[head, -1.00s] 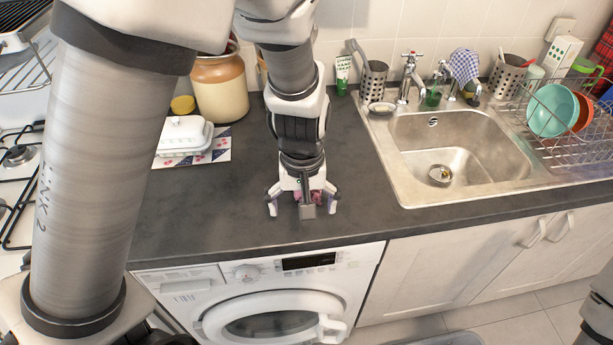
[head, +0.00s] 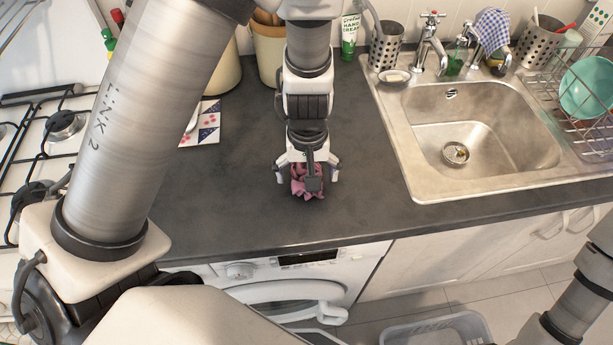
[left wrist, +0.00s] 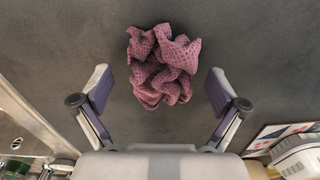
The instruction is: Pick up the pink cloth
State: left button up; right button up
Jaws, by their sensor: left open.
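The pink cloth (head: 307,183) lies crumpled on the dark counter (head: 240,205), a little back from its front edge. It also shows in the left wrist view (left wrist: 161,66), with a waffle-like weave. My left gripper (head: 307,178) points down over the cloth, and partly hides it in the head view. In the left wrist view its fingers (left wrist: 162,92) are spread wide on either side, with bare counter between each finger and the cloth. The right gripper is not in view; part of my right arm shows at the lower right of the head view.
The sink (head: 480,130) is to the right, with a dish rack (head: 570,115) beyond it. The stove (head: 45,140) is at the left. A washer (head: 290,280) stands under the counter and a grey basket (head: 440,330) is on the floor. Counter around the cloth is clear.

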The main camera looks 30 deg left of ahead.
aim_at(307, 173)
pick_arm(q)
jog(key=shift+w+a+f, duration=0.1)
jog(key=shift+w+f, duration=0.05)
jog(key=shift+s+r, duration=0.2)
jog(key=shift+s, duration=0.1)
jog(key=c, duration=0.6)
jog(key=shift+w, duration=0.1)
jog(key=shift+c, duration=1.1)
notch_tip(307, 173, up, 10)
jog(key=shift+f+p, duration=0.1)
jog(key=shift+p, duration=0.7)
